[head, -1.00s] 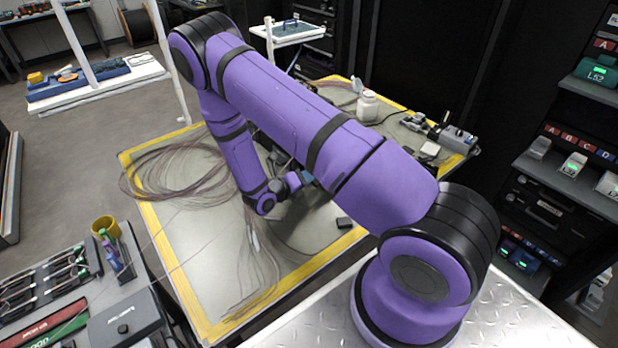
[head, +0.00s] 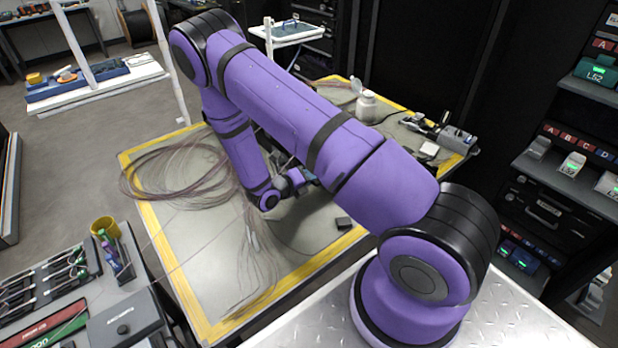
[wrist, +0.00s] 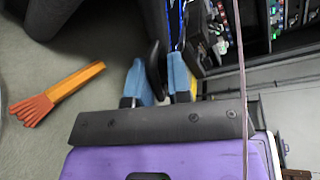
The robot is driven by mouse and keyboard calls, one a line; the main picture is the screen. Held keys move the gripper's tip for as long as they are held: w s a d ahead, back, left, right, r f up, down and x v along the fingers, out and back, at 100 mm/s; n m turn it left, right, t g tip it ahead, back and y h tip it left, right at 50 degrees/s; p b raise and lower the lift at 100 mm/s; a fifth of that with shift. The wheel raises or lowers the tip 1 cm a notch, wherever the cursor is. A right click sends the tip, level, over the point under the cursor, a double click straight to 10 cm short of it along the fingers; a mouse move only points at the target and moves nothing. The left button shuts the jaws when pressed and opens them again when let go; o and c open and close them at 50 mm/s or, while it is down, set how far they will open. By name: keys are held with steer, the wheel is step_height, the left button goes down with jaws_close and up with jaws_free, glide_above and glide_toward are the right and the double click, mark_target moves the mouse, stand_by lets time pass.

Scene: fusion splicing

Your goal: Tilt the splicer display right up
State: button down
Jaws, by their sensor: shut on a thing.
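In the wrist view my gripper (wrist: 158,78) has two blue fingers, closed on a thin black rounded piece (wrist: 153,62) between them. This piece looks like the edge of the splicer display; its face and its tilt cannot be made out. A large dark body (wrist: 112,18) at the top of the wrist view may be part of the splicer. In the head view my own purple arm covers the splicer and most of the gripper on the mat-topped table.
An orange fan-ended tool (wrist: 58,92) lies on the mat in the wrist view. In the head view, loose fibre coils (head: 175,172) cover the table's left side. A white bottle (head: 366,105) stands behind my arm. A small black block (head: 343,223) lies near the front edge.

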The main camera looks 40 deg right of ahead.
steer(key=shift+s+a+r+n+g, duration=0.1)
steer(key=shift+s+r+n+g, duration=0.1)
steer(key=shift+r+n, duration=0.4)
steer(key=shift+s+r+n+g, duration=0.2)
steer(key=shift+r+n, duration=0.2)
steer(key=shift+n, duration=0.3)
steer(key=c, duration=1.3)
jaws_free()
steer(key=v, duration=1.1)
steer(key=shift+r, duration=0.1)
